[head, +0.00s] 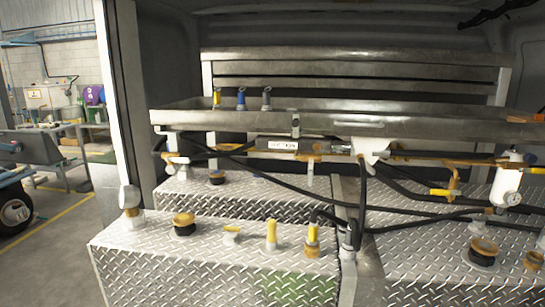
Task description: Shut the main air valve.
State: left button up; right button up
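No part of either gripper can be made out in the head view. Brass air piping (430,158) runs below the metal tray at the right. A valve with a yellow lever (440,192) sits on a brass branch of it, the lever lying about level. A second yellow lever (538,170) shows at the right edge, beside a white cylindrical unit (507,180), partly cut off by the frame. No label tells which is the main air valve.
A long metal tray (330,125) holds several nozzles. Diamond-plate tanks (200,245) with caps and yellow-topped fittings fill the front. Black hoses (400,222) cross between tray and tanks. A dark shape (490,14) hangs top right, unclear. Open workshop floor (50,250) lies left.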

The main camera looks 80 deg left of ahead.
aim_at(185, 160)
jog(key=u, duration=3.4)
jog(key=i, duration=0.55)
